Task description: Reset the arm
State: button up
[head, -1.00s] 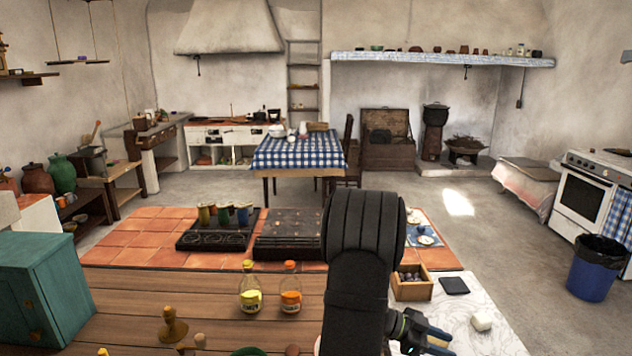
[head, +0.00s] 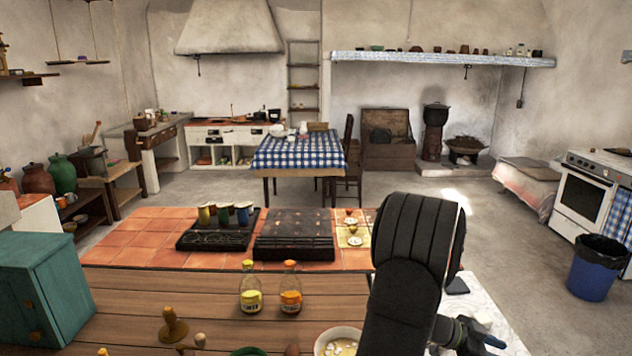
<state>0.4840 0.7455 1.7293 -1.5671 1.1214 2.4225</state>
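My arm rises in the front right of the head view, with its thick black link over the right part of the worktop. My gripper (head: 484,342) is low at the right, over the white marbled part of the worktop. Only part of it shows beyond the arm, and the finger gap cannot be made out. No held object can be seen.
Two bottles, yellow-capped (head: 250,290) and orange-capped (head: 290,290), stand on the wooden worktop (head: 150,290). A bowl (head: 340,343) stands close left of my arm. A teal cabinet (head: 40,290) is at left; a black rack (head: 294,237) lies on the tiles.

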jog(key=s+d+r, duration=0.3)
jog(key=s+r, duration=0.3)
jog(key=s, duration=0.3)
jog(key=w+a+n+t, duration=0.65)
jog(key=w+a, duration=1.15)
jog(key=w, duration=0.3)
jog(key=w+a+n+t+y, duration=0.1)
jog(key=w+a+n+t, duration=0.1)
jog(key=a, duration=0.7)
jog(key=w+a+n+t+y, duration=0.1)
jog(key=w+a, duration=0.3)
jog(key=a, duration=0.5)
jog(key=w+a+n+t+y, duration=0.2)
jog(key=w+a+t, duration=0.1)
jog(key=a, duration=0.6)
jog(key=shift+w+n+t+y, duration=0.35)
jog(key=shift+w+t+y, duration=0.05)
jog(key=shift+t, duration=0.05)
